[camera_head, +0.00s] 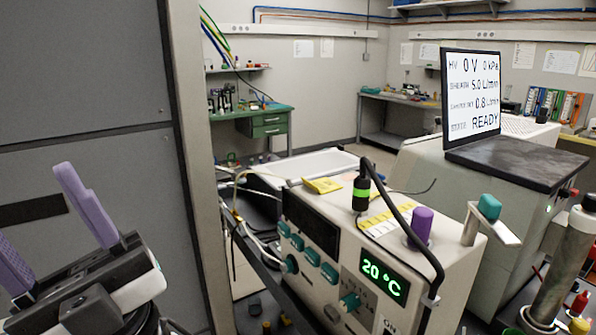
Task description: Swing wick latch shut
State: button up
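My gripper (34,207) is at the lower left, with its two purple fingers apart and nothing between them. It is in front of a grey cabinet, well left of the beige instrument. The beige instrument (330,275) has a green 20 °C display (384,280) and teal knobs on its front. A purple cap (422,224) stands on its top. To the right, a teal knob (489,207) sits on a pale metal arm (493,228) that sticks out sideways; this looks like the wick latch, but I cannot be sure. Its hinge and catch are unclear.
A black hose (402,222) arches over the instrument top near a black and green bottle (361,190). A screen reading READY (472,92) stands behind. A metal cylinder (565,262) is at the right edge. The grey cabinet (85,110) fills the left side.

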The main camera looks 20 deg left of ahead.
aim_at(488, 210)
jog(key=k+l+z, duration=0.5)
jog(key=l+z, duration=0.2)
jog(key=l, duration=0.15)
jog(key=i+l+z, duration=0.2)
jog(key=l, duration=0.15)
jog(key=l+z, duration=0.25)
jog(key=i+l+z, duration=0.25)
jog(key=i, duration=0.15)
jog(key=k+j, duration=0.1)
jog(key=j, duration=0.4)
jog(key=k+j, duration=0.1)
jog(key=j, duration=0.4)
jog(key=k+j, duration=0.1)
jog(key=j, duration=0.4)
